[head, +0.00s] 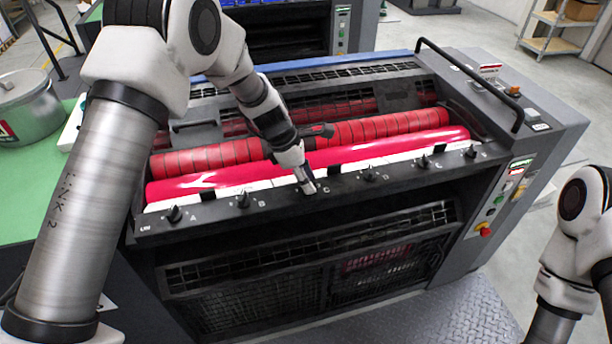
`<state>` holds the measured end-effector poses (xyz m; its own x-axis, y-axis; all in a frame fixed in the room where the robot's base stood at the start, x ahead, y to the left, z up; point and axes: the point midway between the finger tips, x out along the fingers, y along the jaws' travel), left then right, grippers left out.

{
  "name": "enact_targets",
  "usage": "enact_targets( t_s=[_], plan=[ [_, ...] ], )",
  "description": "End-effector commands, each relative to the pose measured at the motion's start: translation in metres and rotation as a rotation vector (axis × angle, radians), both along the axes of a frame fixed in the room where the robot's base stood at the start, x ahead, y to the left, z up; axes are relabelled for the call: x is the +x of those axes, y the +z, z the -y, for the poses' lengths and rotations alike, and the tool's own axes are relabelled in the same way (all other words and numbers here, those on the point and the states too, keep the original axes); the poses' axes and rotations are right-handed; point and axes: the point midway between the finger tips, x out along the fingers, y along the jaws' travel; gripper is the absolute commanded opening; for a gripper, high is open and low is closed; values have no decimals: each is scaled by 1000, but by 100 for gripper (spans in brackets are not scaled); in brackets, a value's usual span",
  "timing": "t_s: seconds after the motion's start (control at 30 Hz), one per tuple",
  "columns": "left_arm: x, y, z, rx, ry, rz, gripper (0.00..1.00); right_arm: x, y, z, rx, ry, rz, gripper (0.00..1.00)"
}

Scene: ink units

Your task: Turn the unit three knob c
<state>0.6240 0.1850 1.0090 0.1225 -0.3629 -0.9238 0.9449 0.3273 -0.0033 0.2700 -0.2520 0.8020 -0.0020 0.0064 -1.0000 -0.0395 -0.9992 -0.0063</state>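The ink unit's dark front rail (275,203) carries a row of small black knobs with white letters. My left gripper (308,187) points down onto the rail beside the letter C, at the place of knob C. The fingertips cover knob C, so I cannot see its pointer or whether the fingers are closed around it. Knob B (243,200) stands to the left of the gripper and knob D (369,174) to the right. Knob A (174,214) is at the left end. My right arm shows at the right edge, but its gripper is out of view.
Behind the rail lie a glossy red roller (400,146) and a ribbed red roller (365,131). A black handrail (465,72) arches over the right end. A side panel with buttons (495,205) is on the right. A metal pot (28,108) stands on a green surface at left.

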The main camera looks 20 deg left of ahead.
Motion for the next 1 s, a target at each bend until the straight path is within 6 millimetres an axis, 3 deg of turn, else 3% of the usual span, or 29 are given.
enact_targets(
  t_s=[0.17,0.3,0.73,1.0],
  plan=[
    [0,0,0,0,-1,1,36,0,0,0,0,0,0,40],
    [0,0,0,0,-1,1,0,0,0,0,0,0,0,40],
    [0,0,0,0,-25,0,0,0,2,0,0,0,0,40],
    [1,0,0,0,-150,-1,0,0,10,0,0,0,0,40]
  ],
)
